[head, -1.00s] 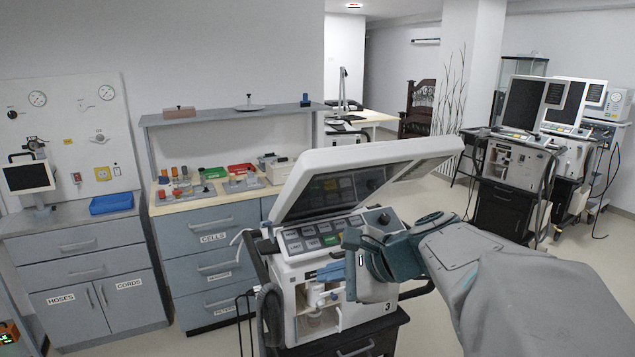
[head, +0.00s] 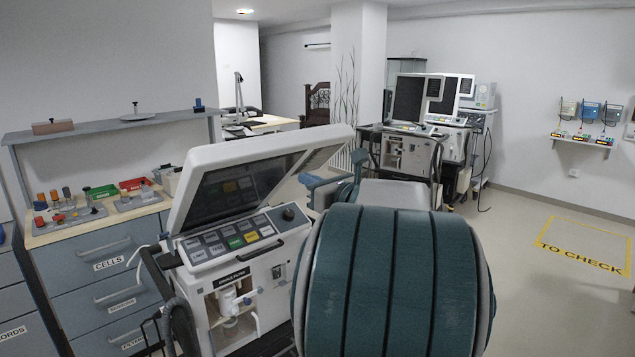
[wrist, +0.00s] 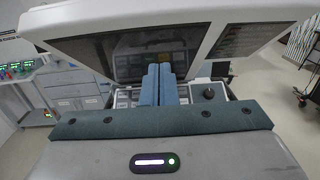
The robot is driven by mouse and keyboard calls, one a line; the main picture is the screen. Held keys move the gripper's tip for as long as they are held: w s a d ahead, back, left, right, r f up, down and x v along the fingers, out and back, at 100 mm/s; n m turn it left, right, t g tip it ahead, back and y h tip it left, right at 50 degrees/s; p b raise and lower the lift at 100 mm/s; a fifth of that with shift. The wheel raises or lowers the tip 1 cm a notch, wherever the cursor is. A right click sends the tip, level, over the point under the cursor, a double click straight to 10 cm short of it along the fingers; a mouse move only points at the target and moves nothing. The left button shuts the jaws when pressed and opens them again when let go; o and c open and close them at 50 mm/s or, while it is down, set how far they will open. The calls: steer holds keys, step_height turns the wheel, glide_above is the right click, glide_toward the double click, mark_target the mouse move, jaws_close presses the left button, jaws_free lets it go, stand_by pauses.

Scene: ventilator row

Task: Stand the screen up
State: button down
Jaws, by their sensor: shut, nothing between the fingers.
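The screen (head: 236,190) is a dark panel in a pale frame on the near ventilator (head: 240,290). It is tilted forward over the button panel (head: 232,238), its face turned down toward the keys. In the wrist view the screen (wrist: 120,52) spans the top, with its frame edge above my fingers. My gripper (wrist: 159,70) is shut and empty, its two blue fingers together, pointing in under the screen. I cannot tell whether the fingertips touch the screen. In the head view my gripper (head: 318,182) is partly hidden behind my arm, at the screen's right side.
A grey drawer cabinet (head: 105,265) with a shelf (head: 110,125) stands close on the left. More ventilators (head: 408,140) stand at the back right. Open floor with a yellow marked area (head: 585,245) lies to the right.

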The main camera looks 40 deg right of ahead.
mark_target(281, 156)
steer(key=w, duration=0.1)
steer(key=w+r+p, duration=0.1)
steer(key=w, duration=0.1)
steer(key=w+r+p, duration=0.1)
steer(key=w, duration=0.1)
steer(key=shift+w+a+r, duration=0.15)
steer(key=shift+w+r, duration=0.05)
steer(key=shift+w, duration=0.05)
steer(key=shift+w+r, duration=0.35)
steer(key=shift+w, duration=0.1)
